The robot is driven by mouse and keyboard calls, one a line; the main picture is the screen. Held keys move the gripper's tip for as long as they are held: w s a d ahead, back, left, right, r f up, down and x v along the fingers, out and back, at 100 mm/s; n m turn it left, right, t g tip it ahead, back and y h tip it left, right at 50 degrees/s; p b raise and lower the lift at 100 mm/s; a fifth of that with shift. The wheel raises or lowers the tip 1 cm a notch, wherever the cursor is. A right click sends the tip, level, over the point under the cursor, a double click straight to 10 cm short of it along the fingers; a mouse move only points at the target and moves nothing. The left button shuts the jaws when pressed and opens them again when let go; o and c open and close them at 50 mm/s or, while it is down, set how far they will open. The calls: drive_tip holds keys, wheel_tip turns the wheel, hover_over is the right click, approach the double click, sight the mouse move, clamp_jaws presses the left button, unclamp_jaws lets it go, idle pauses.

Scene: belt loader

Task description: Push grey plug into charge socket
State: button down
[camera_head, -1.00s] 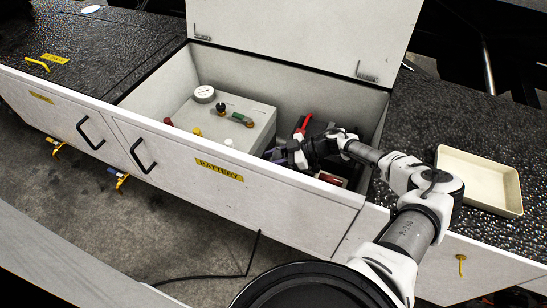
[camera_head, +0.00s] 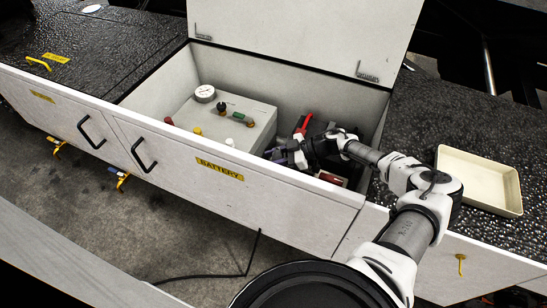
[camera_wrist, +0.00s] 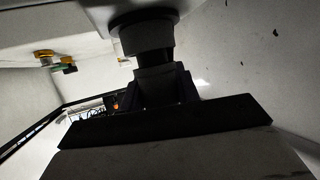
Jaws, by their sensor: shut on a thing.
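My gripper (camera_head: 281,153) is inside the open battery compartment, low beside the right face of a pale box. In the wrist view my gripper (camera_wrist: 163,92) is shut on a dark, stepped round piece, which I take to be the grey plug (camera_wrist: 154,58). Its far end meets a wider dark round collar (camera_wrist: 143,30) close to a pale surface. I take the collar to be the charge socket, but the shade hides where plug and socket divide. How deep the plug sits cannot be told. In the head view the gripper and box hide the plug and socket.
The pale box (camera_head: 225,115) carries a gauge (camera_head: 205,93) and coloured knobs. A dark battery with a red part (camera_head: 303,124) stands behind my gripper. The front wall (camera_head: 215,185) and raised lid (camera_head: 300,35) bound the compartment. A cream tray (camera_head: 480,180) lies right.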

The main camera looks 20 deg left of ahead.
drive_tip(key=shift+r+p, duration=0.1)
drive_tip(key=shift+p, duration=0.2)
idle(0.4)
drive_tip(key=c, duration=0.9)
unclamp_jaws()
drive_tip(key=shift+c, duration=0.2)
drive_tip(key=b+v, duration=0.2)
drive_tip(key=v, duration=0.4)
drive_tip(key=shift+v, duration=0.75)
